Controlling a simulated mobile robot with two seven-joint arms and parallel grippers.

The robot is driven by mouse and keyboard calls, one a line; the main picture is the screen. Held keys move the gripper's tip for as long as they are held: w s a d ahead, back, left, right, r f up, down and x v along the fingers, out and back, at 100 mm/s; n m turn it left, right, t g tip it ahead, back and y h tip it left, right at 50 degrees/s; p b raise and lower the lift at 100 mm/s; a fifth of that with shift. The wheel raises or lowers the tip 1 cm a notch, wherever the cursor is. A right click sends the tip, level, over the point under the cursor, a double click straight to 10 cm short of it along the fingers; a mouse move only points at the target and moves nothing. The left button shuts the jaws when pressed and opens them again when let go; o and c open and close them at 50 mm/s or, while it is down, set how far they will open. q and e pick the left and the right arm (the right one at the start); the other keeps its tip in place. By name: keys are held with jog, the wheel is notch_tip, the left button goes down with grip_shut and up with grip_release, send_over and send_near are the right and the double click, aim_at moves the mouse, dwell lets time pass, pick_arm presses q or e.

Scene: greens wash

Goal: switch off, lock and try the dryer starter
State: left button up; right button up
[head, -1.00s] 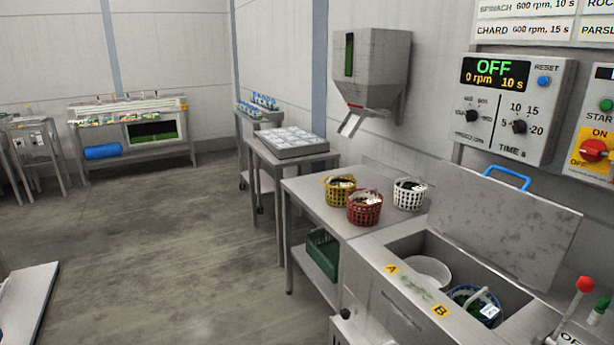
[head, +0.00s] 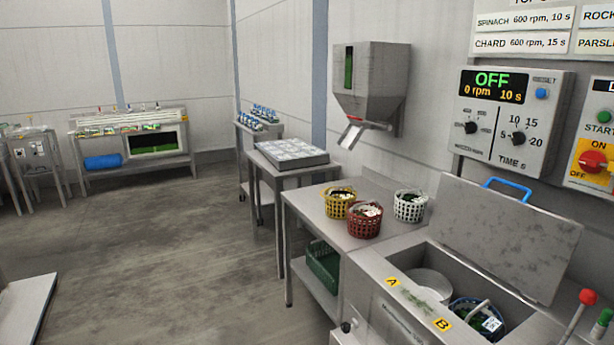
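The starter box (head: 601,135) is on the wall at the right edge of the head view, partly cut off. It has a green start button (head: 604,116) and a red rotary switch (head: 592,161) on a yellow plate marked ON and OFF. The switch handle looks turned roughly sideways; its exact setting is hard to tell. I see no lock on it. The speed and time panel (head: 512,118) beside it reads OFF, 0 rpm, 10 s. Neither of my grippers is in view.
Below the panel, a steel basin (head: 400,318) marked A and B has its lid (head: 510,235) raised. Red and green levers (head: 588,297) stand at lower right. Yellow, red and white baskets (head: 364,220) sit on a steel table. A hopper (head: 370,85) hangs behind. The floor at left is open.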

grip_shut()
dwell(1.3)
